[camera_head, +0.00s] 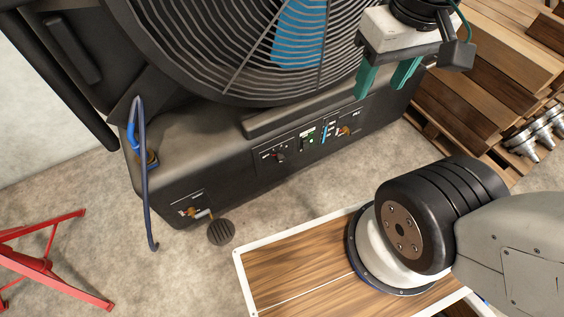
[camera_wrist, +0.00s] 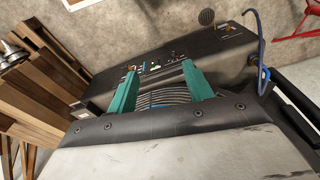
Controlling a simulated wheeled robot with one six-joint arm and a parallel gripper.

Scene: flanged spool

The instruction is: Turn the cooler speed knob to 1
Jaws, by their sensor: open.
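The cooler (camera_head: 230,135) is a big dark housing with a round fan grille (camera_head: 190,45). Its front face carries a control panel (camera_head: 262,153) with a dark round knob (camera_head: 281,157) at the left, a green-lit part, a blue part and a brass fitting (camera_head: 345,131). The labels and the knob's setting are too small to read. My gripper (camera_head: 381,88) has two teal fingers, spread apart and empty, above the right part of the cooler. In the wrist view, the fingers (camera_wrist: 160,70) frame part of the grille, with the panel just beyond their tips.
A brass drain tap (camera_head: 194,212) sits low at the cooler's left, near a floor drain (camera_head: 221,232). A blue hose (camera_head: 143,175) hangs at the left corner. A red stand (camera_head: 45,265) is at lower left, wooden pallets (camera_head: 500,70) at right.

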